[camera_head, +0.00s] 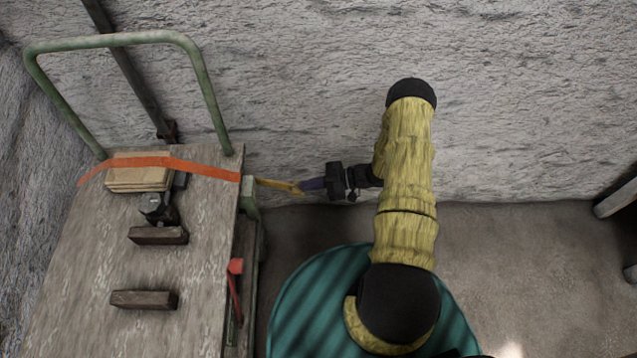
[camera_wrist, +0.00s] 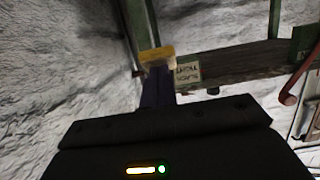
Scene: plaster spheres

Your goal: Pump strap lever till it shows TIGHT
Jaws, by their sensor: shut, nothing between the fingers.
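The yellow strap lever (camera_head: 276,184) juts right from the side of the wooden cart, at the end of the orange strap (camera_head: 150,162). My gripper (camera_head: 303,186) is shut and empty, its dark purple fingers at the lever's outer end. They look to be touching it, but contact is not certain. In the wrist view the yellow lever end (camera_wrist: 156,54) lies just beyond the shut fingers of my gripper (camera_wrist: 157,72). A small pale label (camera_wrist: 187,72) with dark lettering is beside it; I cannot read the lettering.
The cart deck (camera_head: 85,255) carries boards (camera_head: 139,180) under the strap and dark wooden blocks (camera_head: 158,235). A green handle (camera_head: 110,40) rises at its far end. A red lever (camera_head: 235,268) is on the cart's right side. A rough plaster wall (camera_head: 300,90) stands close behind.

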